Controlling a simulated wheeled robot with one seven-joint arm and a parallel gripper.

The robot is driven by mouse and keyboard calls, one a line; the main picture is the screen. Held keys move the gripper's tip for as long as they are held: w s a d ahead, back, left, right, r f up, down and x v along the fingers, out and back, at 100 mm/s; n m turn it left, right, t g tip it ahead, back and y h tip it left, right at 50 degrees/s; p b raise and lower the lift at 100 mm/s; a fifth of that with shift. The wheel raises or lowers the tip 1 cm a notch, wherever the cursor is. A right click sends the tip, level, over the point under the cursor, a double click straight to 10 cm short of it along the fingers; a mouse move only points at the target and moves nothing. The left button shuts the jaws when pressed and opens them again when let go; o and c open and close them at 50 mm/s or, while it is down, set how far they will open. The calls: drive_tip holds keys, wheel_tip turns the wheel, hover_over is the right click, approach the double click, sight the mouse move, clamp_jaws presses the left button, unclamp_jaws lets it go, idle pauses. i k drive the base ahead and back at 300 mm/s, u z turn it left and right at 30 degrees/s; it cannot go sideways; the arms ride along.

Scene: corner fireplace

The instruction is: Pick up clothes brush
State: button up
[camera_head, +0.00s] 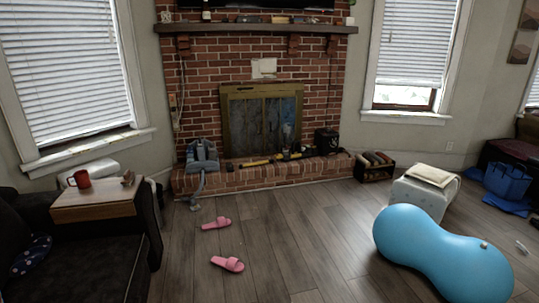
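I cannot clearly make out a clothes brush. A small brownish object (128,178) lies on the wooden armrest table (95,207) at the left, beside a red mug (80,179); it is too small to tell what it is. A small pale object (484,245) shows on top of the blue peanut-shaped ball (432,252) at the right and is also too small to name. My gripper is not in view.
A dark sofa (85,262) fills the lower left. Two pink slippers (216,224) (228,264) lie on the wood floor, which is mostly clear in the middle. A brick hearth (270,175), a white stool (425,193) and a blue bin (507,181) stand further back.

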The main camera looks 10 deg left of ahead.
sight(128, 177)
drive_tip(key=u, duration=0.05)
drive_tip(key=i, duration=1.2)
drive_tip(key=u, duration=0.65)
drive_tip(key=i, duration=1.05)
drive_tip(key=u, duration=1.25)
drive_tip(key=i, duration=0.85)
drive_tip(key=u, duration=0.6)
drive_tip(key=i, duration=0.6)
drive_tip(key=z, duration=0.05)
